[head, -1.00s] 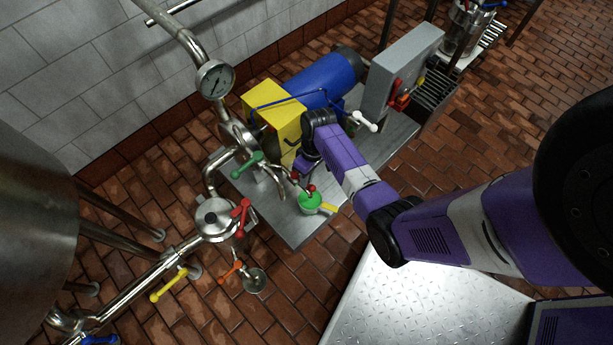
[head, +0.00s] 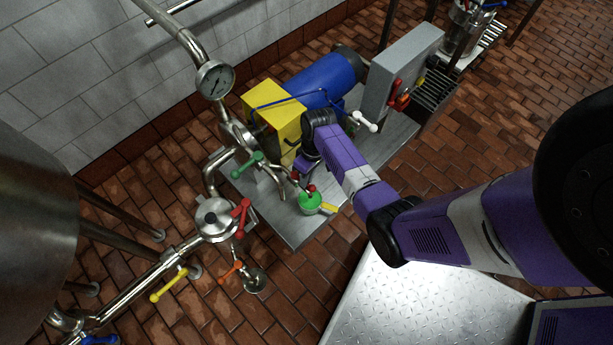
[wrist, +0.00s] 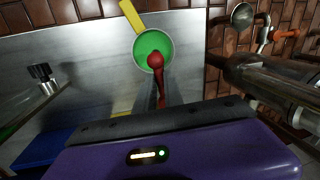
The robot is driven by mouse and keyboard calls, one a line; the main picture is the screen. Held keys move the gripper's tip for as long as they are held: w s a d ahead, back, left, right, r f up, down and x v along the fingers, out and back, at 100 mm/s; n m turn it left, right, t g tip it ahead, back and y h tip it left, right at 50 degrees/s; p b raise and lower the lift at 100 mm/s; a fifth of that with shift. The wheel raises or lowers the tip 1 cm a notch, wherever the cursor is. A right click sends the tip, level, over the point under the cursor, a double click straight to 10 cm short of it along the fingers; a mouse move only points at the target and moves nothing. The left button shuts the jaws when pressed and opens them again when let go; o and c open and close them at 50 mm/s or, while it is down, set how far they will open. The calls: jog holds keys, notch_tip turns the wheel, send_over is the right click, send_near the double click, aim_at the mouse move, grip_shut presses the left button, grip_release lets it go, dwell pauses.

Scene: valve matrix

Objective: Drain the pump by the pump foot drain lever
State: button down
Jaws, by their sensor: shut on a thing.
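The red drain lever (head: 311,188) is at the pump foot, over a green round cup (head: 308,207) with a yellow handle (head: 328,208). In the wrist view its red ball end (wrist: 155,60) overlaps the green cup (wrist: 148,42), and its red shaft runs down to my gripper's housing. My gripper (head: 304,168) reaches down beside the yellow pump guard (head: 275,112) and is shut on the red lever. The fingertips are mostly hidden by my wrist in the head view and by the housing in the wrist view. The blue pump motor (head: 325,80) lies behind.
A green-handled valve (head: 247,164) and a red-handled valve (head: 241,213) are close on the left. Orange (head: 231,269) and yellow (head: 167,286) handles sit lower on the piping. A grey control box (head: 400,70) with a red switch stands right. The grey base plate (head: 300,232) is clear in front.

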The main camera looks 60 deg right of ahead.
jog(key=shift+d, duration=0.1)
jog(key=w+d+n+g+h+p, duration=0.1)
jog(key=w+d+n, duration=0.3)
jog(key=n, duration=1.2)
jog(key=shift+d+n+g+h, duration=0.3)
jog(key=shift+d+g, duration=0.05)
jog(key=shift+g, duration=0.45)
jog(key=c, duration=1.5)
grip_release()
jog(key=shift+o, duration=0.2)
notch_tip(320, 180, up, 20)
jog(key=p, duration=0.7)
jog(key=shift+p, duration=0.3)
